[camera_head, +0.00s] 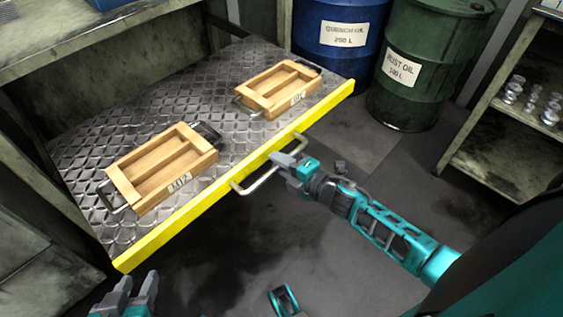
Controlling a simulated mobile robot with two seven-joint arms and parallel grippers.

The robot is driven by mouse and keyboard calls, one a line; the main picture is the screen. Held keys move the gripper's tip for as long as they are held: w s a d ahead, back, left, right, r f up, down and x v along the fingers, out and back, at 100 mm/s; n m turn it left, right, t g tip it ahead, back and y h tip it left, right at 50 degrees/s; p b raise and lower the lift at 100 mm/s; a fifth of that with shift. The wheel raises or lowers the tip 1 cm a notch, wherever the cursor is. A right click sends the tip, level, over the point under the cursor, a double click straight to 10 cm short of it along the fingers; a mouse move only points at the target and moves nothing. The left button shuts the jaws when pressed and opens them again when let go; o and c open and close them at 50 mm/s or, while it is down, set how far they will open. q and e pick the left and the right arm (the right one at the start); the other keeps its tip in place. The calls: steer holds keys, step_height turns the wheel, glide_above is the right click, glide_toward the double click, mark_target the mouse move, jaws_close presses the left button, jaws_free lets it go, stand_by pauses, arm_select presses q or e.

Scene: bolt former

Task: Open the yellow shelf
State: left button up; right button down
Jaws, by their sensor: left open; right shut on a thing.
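The yellow shelf (202,207) is a pulled-out drawer with a diamond-plate metal surface and a yellow front edge. It stands out from the metal rack, and two wooden trays lie on it. A metal bar handle (257,183) is fixed to the yellow front. My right gripper (277,159) is shut on this handle near its right end; its arm comes in from the right. The exact grip is partly hidden by the fingers. My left gripper (137,290) is open and empty at the bottom left, below the shelf's near corner and apart from it.
The wooden trays, one near (146,186) and one far (262,101), have metal handles. A blue drum (343,62) and a green drum (395,101) stand behind the shelf. A side shelf (490,148) with small metal parts is at right. Dark floor is clear in front.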

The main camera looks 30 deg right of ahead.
steer(key=c, duration=1.2)
jaws_free()
steer(key=shift+o, duration=0.2)
steer(key=p+v, duration=0.2)
steer(key=v, duration=1.1)
steer(key=shift+a, duration=0.1)
